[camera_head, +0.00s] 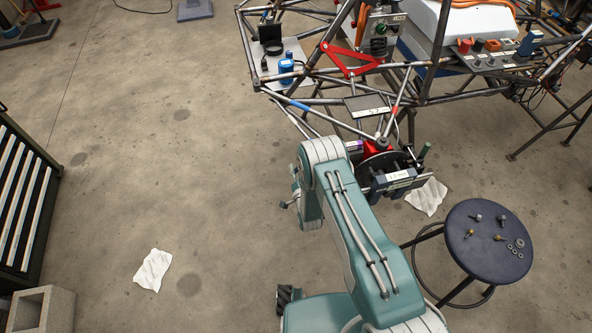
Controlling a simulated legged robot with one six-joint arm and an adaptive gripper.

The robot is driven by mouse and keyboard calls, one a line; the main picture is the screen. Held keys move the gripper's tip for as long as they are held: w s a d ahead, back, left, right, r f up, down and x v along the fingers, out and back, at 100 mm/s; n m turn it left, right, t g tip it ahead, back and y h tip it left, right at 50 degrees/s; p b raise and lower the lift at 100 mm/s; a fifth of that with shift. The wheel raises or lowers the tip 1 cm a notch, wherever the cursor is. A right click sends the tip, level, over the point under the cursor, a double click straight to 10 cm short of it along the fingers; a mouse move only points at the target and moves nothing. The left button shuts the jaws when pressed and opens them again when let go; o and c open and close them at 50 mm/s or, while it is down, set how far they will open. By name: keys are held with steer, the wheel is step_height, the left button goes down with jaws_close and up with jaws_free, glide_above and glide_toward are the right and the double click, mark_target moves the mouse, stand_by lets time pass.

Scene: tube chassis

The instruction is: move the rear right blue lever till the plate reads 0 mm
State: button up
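A small plate (398,175) with a white label is on a dark fixture at the chassis end, just right of my arm. Its writing is too small to read surely. A second plate (366,105) with a pale label sits higher, between the tubes. A blue section (292,103) shows on a tube at the chassis' left; I cannot tell whether it is a lever. No blue lever shows clearly at the dark fixture, which my arm partly covers. The end of my arm is folded back at its left side, where my gripper (290,202) shows small, apart from the chassis. Its fingers are unclear.
The tube chassis (420,98) fills the upper right. A round dark stool (487,240) with small hardware stands at the right. A slatted cabinet (22,200) and a concrete block (42,308) are at the left. White cloths (153,269) lie about. The left floor is mostly clear.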

jaws_close()
steer(key=shift+r, duration=0.1)
steer(key=shift+s+a+r+m+g, duration=0.3)
steer(key=shift+a+r+m, duration=0.05)
steer(key=shift+r+m, duration=0.25)
steer(key=shift+s+a+r+m+g, duration=0.3)
steer(key=shift+r+m, duration=0.25)
steer(key=shift+m, duration=0.05)
steer(key=shift+s+a+r+m+g+y, duration=0.15)
steer(key=shift+r+m+g, duration=0.1)
steer(key=shift+r+m, duration=0.35)
steer(key=shift+s+a+r+m+g+y, duration=0.2)
steer(key=shift+r+m+g, duration=0.1)
steer(key=shift+r+m, duration=0.35)
steer(key=shift+s+a+r+m+g+y, duration=0.2)
steer(key=shift+r+m, duration=0.25)
steer(key=shift+r, duration=0.3)
steer(key=shift+d, duration=0.1)
steer(key=o, duration=0.6)
jaws_free()
steer(key=shift+w, duration=0.1)
steer(key=shift+c, duration=0.2)
